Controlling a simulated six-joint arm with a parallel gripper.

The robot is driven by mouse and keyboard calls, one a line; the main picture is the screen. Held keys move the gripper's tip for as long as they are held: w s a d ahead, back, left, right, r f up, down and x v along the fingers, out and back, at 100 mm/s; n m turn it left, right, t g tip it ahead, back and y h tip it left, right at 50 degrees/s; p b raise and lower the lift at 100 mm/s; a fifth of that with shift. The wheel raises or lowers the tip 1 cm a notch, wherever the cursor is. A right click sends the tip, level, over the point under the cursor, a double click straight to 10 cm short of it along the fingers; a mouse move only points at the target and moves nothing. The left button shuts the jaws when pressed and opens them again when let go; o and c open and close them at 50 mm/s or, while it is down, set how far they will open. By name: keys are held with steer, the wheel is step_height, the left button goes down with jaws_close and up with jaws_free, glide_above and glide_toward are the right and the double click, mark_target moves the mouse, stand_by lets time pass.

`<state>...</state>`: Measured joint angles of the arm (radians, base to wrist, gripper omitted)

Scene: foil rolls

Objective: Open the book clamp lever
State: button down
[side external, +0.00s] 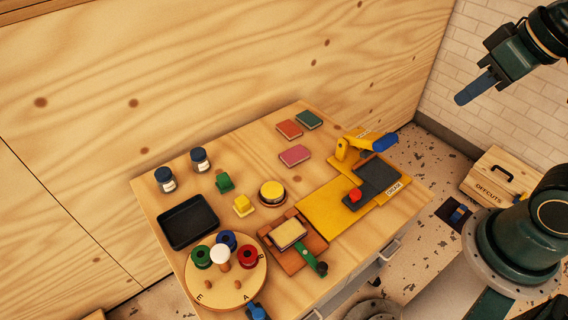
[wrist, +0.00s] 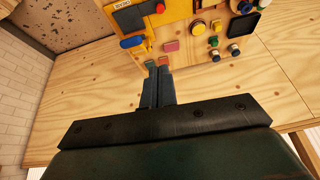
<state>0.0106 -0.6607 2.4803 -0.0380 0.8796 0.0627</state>
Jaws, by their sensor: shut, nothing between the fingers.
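The book clamp (side external: 272,240) sits near the front edge of the table, a reddish-brown wooden base with a cream block on it. Its lever (side external: 309,259), dark with a green handle, points toward the lower right and lies low beside the block. My gripper (side external: 462,99) is high up at the upper right, well apart from the clamp and beyond the table's right edge. Its blue fingers are together with nothing between them; they also show in the wrist view (wrist: 157,66). I cannot make out the clamp clearly in the wrist view.
A yellow crease press (side external: 320,208) with a blue lever (side external: 384,142) stands right of the clamp. A round spool stand (side external: 228,288) is to its left, with a black tray (side external: 188,222) behind. Several small books lie at the back. An offcuts box (side external: 497,178) is on the floor.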

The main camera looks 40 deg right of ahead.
mark_target(310, 256)
steer(key=w+a+f+m+g+y, duration=0.1)
steer(key=w+a+f+m+g, duration=0.15)
steer(key=w+f, duration=0.4)
steer(key=w+a+f+m+g+y, duration=0.1)
steer(key=a+f+m+g+y, duration=0.1)
steer(key=f, duration=0.6)
steer(key=w+a+f+m+g+y, duration=0.2)
steer(key=f+m, duration=0.2)
steer(key=f, duration=0.3)
steer(key=w+a+f+m+g+y, duration=0.1)
steer(key=f+m, duration=0.3)
steer(key=f, duration=0.4)
steer(key=shift+w+a+f+g+y, duration=0.3)
steer(key=shift+a+g+y, duration=0.3)
steer(key=shift+y, duration=0.3)
steer(key=shift+s+f, duration=0.1)
steer(key=shift+f, duration=0.05)
